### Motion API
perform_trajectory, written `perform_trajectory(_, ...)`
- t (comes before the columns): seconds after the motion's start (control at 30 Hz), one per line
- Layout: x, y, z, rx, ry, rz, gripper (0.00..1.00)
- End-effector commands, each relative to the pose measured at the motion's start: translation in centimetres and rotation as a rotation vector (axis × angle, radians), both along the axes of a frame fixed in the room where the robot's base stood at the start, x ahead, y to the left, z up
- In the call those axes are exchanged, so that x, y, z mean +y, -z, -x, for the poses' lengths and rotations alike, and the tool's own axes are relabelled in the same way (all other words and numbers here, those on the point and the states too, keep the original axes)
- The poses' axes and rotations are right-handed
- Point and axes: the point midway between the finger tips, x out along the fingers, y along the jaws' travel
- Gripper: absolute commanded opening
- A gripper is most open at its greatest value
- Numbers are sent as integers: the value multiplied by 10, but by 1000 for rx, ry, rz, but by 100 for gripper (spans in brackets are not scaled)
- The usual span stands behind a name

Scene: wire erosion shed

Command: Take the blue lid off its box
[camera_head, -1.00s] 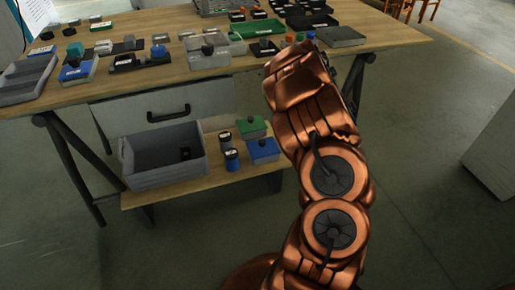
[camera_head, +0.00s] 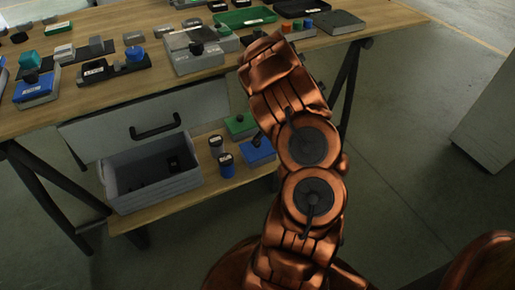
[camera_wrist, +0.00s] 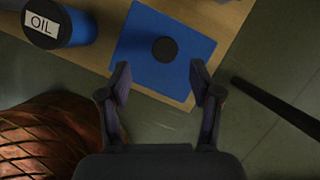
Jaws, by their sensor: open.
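The blue lid (camera_wrist: 140,45) with a round black knob (camera_wrist: 165,49) shows from above in the wrist view, at the corner of the wooden lower shelf. In the head view this blue lid (camera_head: 260,155) is partly hidden behind my arm, and its box walls are hard to make out. My gripper (camera_wrist: 161,82) is open and empty. Its fingertips appear over the lid's near part, with the knob just beyond the gap between them. I cannot tell the height above the lid. In the head view the gripper is hidden behind my arm.
A blue canister labelled OIL (camera_wrist: 75,25) stands left of the lid. A green-lidded box (camera_head: 240,124), another canister (camera_head: 215,144) and a grey bin (camera_head: 150,178) share the shelf. The tabletop (camera_head: 120,108) overhangs behind; another blue-lidded box (camera_head: 36,90) stands there.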

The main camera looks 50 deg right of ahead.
Motion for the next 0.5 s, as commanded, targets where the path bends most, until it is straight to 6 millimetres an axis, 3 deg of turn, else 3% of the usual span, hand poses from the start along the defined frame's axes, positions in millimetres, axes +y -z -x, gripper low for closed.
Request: perform_trajectory(0.5, -4, 47, -19, -1, 4, 1, 64)
